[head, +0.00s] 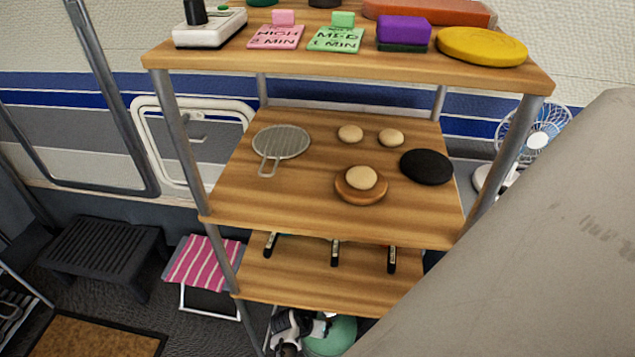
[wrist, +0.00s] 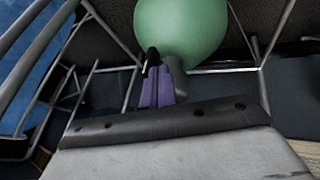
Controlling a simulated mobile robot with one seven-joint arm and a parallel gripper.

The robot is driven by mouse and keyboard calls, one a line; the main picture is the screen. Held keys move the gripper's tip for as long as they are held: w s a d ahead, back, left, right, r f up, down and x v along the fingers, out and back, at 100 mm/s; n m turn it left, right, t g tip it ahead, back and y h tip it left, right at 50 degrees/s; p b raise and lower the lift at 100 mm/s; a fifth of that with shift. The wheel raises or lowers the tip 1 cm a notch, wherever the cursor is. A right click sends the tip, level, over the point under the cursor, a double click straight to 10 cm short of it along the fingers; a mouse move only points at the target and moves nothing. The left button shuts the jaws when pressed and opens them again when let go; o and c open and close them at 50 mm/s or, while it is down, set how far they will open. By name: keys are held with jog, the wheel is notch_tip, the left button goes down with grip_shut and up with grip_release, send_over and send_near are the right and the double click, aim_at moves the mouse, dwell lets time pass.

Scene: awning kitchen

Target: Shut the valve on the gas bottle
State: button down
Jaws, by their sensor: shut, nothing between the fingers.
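The gas bottle (head: 338,337) is a rounded green body under the lowest shelf, partly cut off by the picture's lower edge. In the wrist view its green body (wrist: 182,28) fills the top middle. A grey neck-like part (wrist: 182,68) and a small black part (wrist: 152,58) show beside the fingertips; I cannot tell which is the valve or how it is turned. My gripper (wrist: 163,75), with purplish fingers, is shut and empty close to these parts; contact cannot be told. In the head view a black and white shape (head: 296,326), likely my gripper, is left of the bottle.
The wooden shelf rack (head: 240,190) stands over the bottle, its metal legs close around. A patty and buns lie on the middle shelf. A pink striped stool (head: 205,262) and a dark step (head: 100,250) stand left. Metal bars (wrist: 110,70) flank the gripper.

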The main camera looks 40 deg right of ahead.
jog(key=shift+s+d+r+t+y+p, duration=0.15)
jog(key=shift+t+y+p, duration=0.15)
jog(key=shift+p, duration=0.15)
jog(key=s+d+m+t+y+b, duration=0.1)
jog(key=t+y, duration=0.1)
jog(key=t, duration=0.1)
jog(key=s+d+t+y+b, duration=0.1)
jog(key=t+y+b, duration=0.1)
jog(key=t+y, duration=0.1)
jog(key=s+d+m+t+y+b, duration=0.1)
jog(key=s+t+y+b, duration=0.1)
jog(key=t, duration=0.1)
jog(key=shift+d+f+m+y, duration=0.2)
jog(key=shift+f+m+y, duration=0.1)
jog(key=shift+f, duration=0.05)
jog(key=shift+s+d+f+b, duration=0.15)
jog(key=shift+s+d+b, duration=0.05)
jog(key=shift+s+b, duration=0.15)
dwell(0.9)
